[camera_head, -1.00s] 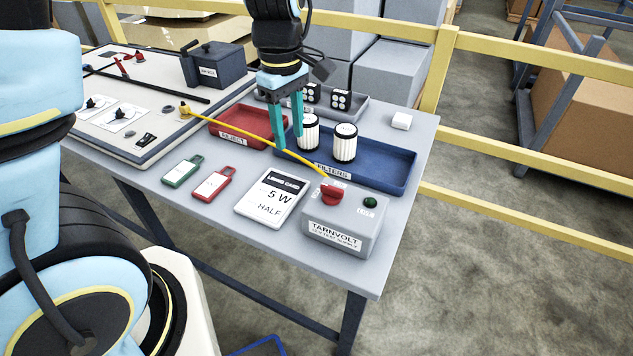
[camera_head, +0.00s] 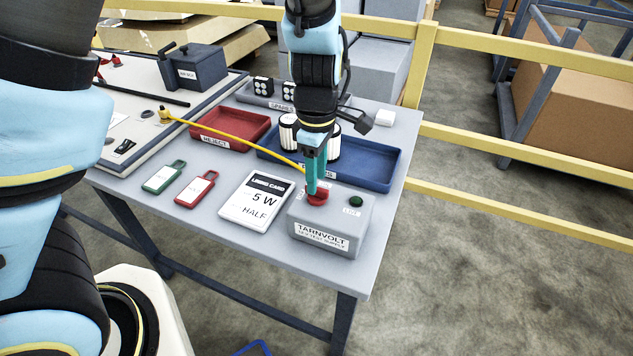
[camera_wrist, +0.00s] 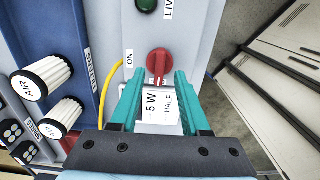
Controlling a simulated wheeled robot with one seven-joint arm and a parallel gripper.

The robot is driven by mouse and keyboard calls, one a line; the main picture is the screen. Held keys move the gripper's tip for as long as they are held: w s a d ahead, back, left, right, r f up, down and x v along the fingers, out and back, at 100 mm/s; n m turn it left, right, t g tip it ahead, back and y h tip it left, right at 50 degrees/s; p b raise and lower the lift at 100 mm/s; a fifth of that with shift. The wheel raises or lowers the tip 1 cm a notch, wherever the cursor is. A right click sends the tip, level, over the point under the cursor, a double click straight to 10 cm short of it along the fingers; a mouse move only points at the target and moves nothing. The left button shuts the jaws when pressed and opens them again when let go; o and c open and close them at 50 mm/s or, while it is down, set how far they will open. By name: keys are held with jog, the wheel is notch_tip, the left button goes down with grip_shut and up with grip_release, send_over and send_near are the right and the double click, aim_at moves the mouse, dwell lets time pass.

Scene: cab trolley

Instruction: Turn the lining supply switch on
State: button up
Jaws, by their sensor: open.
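The grey supply box (camera_head: 328,243), labelled TARNVOLT, stands at the table's front right corner. Its red rotary switch (camera_head: 317,196) is on the top face, partly hidden by my gripper; it shows whole in the wrist view (camera_wrist: 158,62), with an ON label to its left. A dark green lamp (camera_head: 356,201), by the LIVE label, looks unlit. My gripper (camera_head: 317,186) points down at the switch. In the wrist view its teal fingers (camera_wrist: 160,84) are apart, one on each side of the knob's near end; I cannot tell whether they touch it.
A yellow cable (camera_head: 235,137) runs from the board at left to the box. The lining card (camera_head: 256,198) lies left of the box. A blue tray (camera_head: 378,170) with white filters and a red tray (camera_head: 231,127) lie behind. A yellow rail (camera_head: 520,145) stands beyond the table.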

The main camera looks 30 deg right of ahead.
jog(key=shift+f, duration=1.4)
jog(key=shift+c, duration=0.2)
grip_shut()
